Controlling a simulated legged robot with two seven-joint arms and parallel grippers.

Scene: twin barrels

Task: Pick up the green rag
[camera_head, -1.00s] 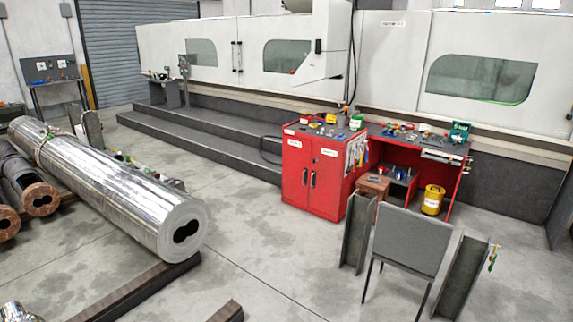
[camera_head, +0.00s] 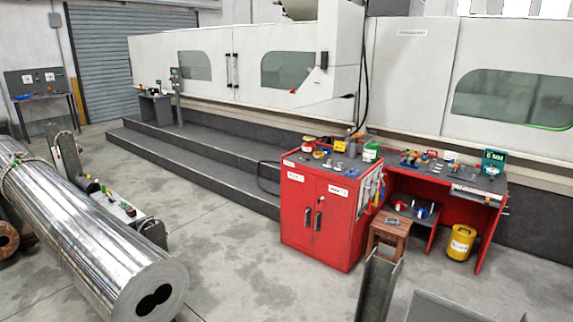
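I cannot make out a green rag for certain. Small green items show on the red workstation: a green-and-white container (camera_head: 370,151) on top of the red cabinet (camera_head: 318,220), and a green case (camera_head: 493,162) at the back of the red workbench (camera_head: 440,172). Several small coloured items lie on both tops, too small to name. Neither of my grippers is in view.
A wooden stool (camera_head: 386,236) and a yellow bucket (camera_head: 460,242) stand by the workbench. Grey metal pieces (camera_head: 376,288) rise at the bottom right. A large twin-bored metal barrel (camera_head: 95,240) lies at left. Open floor (camera_head: 245,270) lies between barrel and cabinet.

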